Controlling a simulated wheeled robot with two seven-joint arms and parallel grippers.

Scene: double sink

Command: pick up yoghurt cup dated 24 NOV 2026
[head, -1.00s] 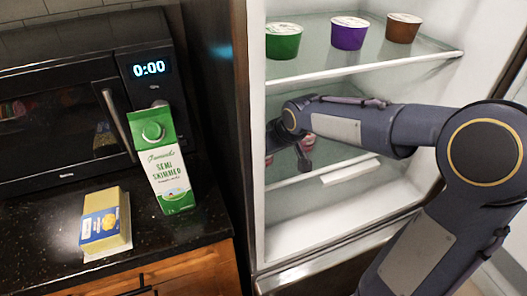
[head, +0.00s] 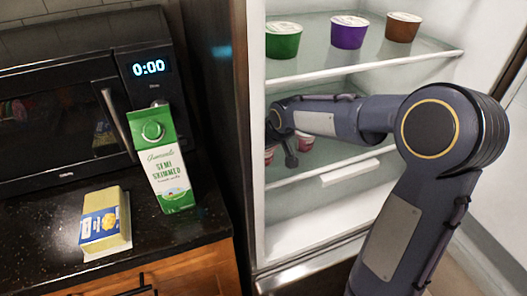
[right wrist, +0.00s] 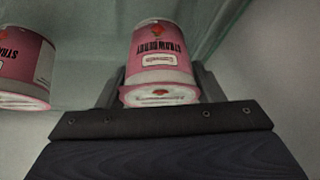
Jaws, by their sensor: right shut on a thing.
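My right arm reaches into the open fridge, below the top shelf. In the right wrist view my right gripper (right wrist: 158,88) is shut on a pink strawberry yoghurt cup (right wrist: 160,50), which sits between the two fingers and appears upside down in that view. A second pink strawberry cup (right wrist: 24,65) is to its left, apart from the fingers. In the head view pink cups (head: 304,142) show only in part behind my arm. I cannot read a date on any cup. My left gripper is out of view.
On the fridge's top shelf (head: 330,66) stand a green cup (head: 283,42), a purple cup (head: 348,34) and a brown cup (head: 403,27). A milk carton (head: 166,165) and a yellow pack (head: 105,222) are on the black counter, near the microwave (head: 60,125).

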